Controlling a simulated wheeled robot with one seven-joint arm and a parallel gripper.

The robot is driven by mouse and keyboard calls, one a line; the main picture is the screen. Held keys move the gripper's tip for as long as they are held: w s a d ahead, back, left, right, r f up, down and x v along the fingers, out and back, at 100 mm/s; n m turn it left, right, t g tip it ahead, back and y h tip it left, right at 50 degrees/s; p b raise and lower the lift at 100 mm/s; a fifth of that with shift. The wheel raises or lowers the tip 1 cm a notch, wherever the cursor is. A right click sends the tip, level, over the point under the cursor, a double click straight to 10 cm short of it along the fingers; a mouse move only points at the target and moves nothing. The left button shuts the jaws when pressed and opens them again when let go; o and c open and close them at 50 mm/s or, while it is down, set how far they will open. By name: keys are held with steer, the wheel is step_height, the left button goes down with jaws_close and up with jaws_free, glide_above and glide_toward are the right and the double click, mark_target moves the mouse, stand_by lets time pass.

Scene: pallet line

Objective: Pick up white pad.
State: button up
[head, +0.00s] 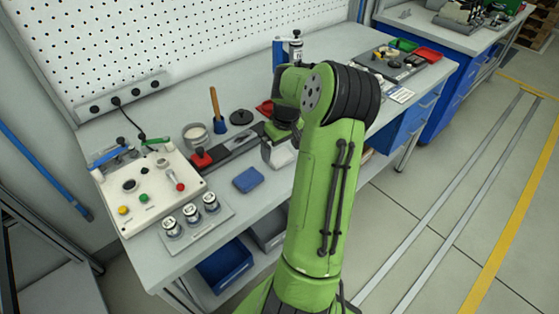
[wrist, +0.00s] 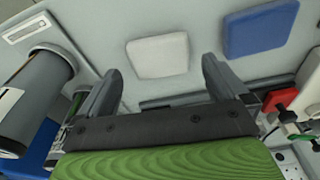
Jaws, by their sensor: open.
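The white pad (wrist: 158,56) lies flat on the grey bench top in the wrist view, beyond my fingertips and roughly centred between them. In the head view a pale patch beside my gripper may be part of the pad, but my arm hides most of that spot. My gripper (wrist: 163,72) is open, with its two dark fingers spread apart and nothing between them. The pad appears apart from both fingers.
A blue pad (wrist: 260,28) lies near the white pad, also seen in the head view (head: 248,180). A dark cylinder (wrist: 35,100) stands close to my left finger. A control box (head: 150,188) and several metal cylinders stand at the bench's left end.

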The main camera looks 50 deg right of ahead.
mark_target(280, 156)
steer(key=f, duration=0.3)
steer(key=shift+w+d, duration=0.1)
steer(key=shift+w, duration=0.15)
steer(key=shift+c, duration=0.5)
steer(key=c, duration=0.8)
step_height(280, 156, up, 10)
steer(key=shift+r+p, duration=0.1)
steer(key=shift+p, duration=1.1)
steer(key=shift+c, duration=0.2)
